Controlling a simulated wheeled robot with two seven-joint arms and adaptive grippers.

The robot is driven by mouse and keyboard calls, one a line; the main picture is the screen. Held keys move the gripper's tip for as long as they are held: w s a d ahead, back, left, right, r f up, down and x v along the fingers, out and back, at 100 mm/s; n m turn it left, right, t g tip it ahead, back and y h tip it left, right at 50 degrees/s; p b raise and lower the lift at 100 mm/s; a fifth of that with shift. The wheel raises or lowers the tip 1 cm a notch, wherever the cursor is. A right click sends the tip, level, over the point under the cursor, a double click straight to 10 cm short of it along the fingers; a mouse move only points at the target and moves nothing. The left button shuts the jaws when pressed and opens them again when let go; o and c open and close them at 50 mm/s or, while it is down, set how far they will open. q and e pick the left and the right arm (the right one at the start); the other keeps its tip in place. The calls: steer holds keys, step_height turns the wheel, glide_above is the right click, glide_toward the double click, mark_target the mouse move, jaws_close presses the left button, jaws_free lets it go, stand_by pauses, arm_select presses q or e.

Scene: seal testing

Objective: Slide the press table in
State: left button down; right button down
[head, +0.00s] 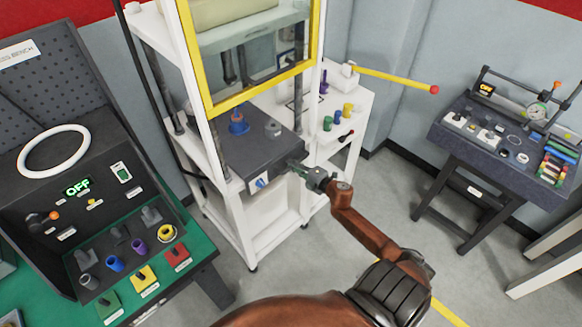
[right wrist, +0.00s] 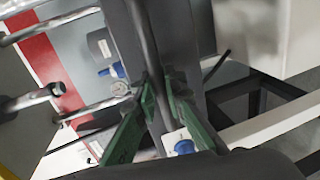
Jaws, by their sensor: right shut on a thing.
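The press table (head: 258,152) is a dark grey slab in the white press (head: 222,190), sticking out at the front below the yellow-framed window (head: 316,45). A blue part (head: 238,123) and a small grey part (head: 273,129) stand on it. My right gripper (head: 298,168) is at the table's front right edge. In the right wrist view its green fingers (right wrist: 160,90) are shut on a dark bar (right wrist: 147,45), the table's handle. The fingers hide part of the handle. My left gripper is not in view.
A white side stand (head: 352,105) with several coloured parts and a red-tipped yellow lever (head: 395,80) stands right of the press. A seal bench (head: 60,225) is at left, a gauge table (head: 500,150) at right. Floor in front of the press is clear.

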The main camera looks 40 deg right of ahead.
steer(key=shift+w+d+r, duration=0.1)
steer(key=c, duration=2)
jaws_free()
steer(key=shift+w, duration=0.15)
steer(key=v, duration=1.2)
